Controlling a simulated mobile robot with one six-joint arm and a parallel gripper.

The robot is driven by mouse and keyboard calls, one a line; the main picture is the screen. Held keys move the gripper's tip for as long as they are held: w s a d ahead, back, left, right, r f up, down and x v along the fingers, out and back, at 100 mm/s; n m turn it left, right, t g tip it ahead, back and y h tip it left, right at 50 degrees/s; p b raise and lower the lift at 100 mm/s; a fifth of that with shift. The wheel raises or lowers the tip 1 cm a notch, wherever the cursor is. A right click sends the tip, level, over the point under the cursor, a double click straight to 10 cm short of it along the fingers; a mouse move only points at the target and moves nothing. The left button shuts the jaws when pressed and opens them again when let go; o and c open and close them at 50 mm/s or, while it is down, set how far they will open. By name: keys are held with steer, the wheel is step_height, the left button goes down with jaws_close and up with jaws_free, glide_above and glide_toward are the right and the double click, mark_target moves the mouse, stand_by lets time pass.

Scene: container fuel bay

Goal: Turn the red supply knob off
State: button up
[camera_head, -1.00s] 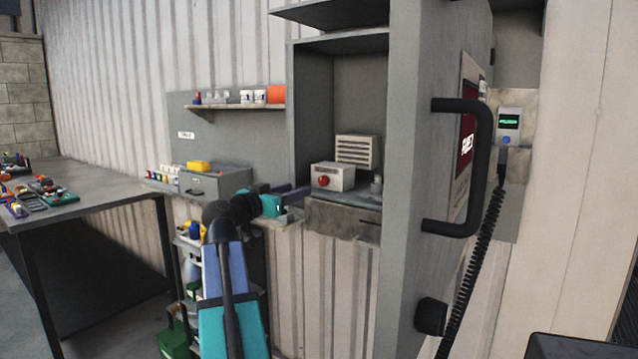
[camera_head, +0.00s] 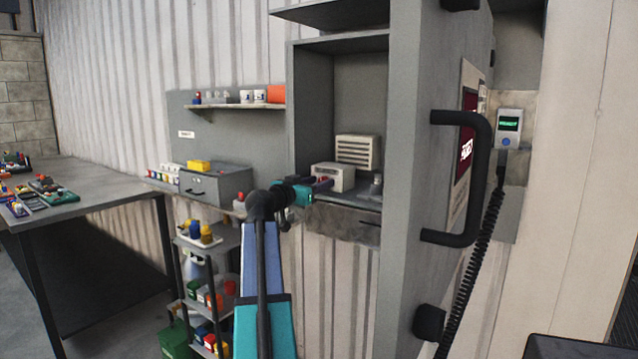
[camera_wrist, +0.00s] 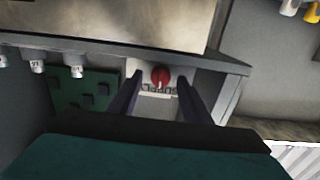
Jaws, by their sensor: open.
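The red supply knob (camera_wrist: 161,77) shows in the wrist view on the face of a small pale box, with small markings below it. The same pale box (camera_head: 333,176) stands on the cabinet shelf in the head view, where my gripper hides the knob. My gripper (camera_wrist: 160,86) is open and empty, its dark fingers on either side of the knob in the picture. I cannot tell whether the fingertips touch it. In the head view my gripper (camera_head: 324,185) points at the box front.
A vented beige box (camera_head: 358,152) stands behind the pale box. The cabinet's grey wall and black handle (camera_head: 484,175) rise to the right. A grey drawer box (camera_head: 216,185) and a small shelf cart (camera_head: 208,243) stand left of my arm.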

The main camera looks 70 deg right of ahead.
steer(key=shift+d, duration=0.25)
steer(key=c, duration=1)
steer(key=shift+c, duration=0.2)
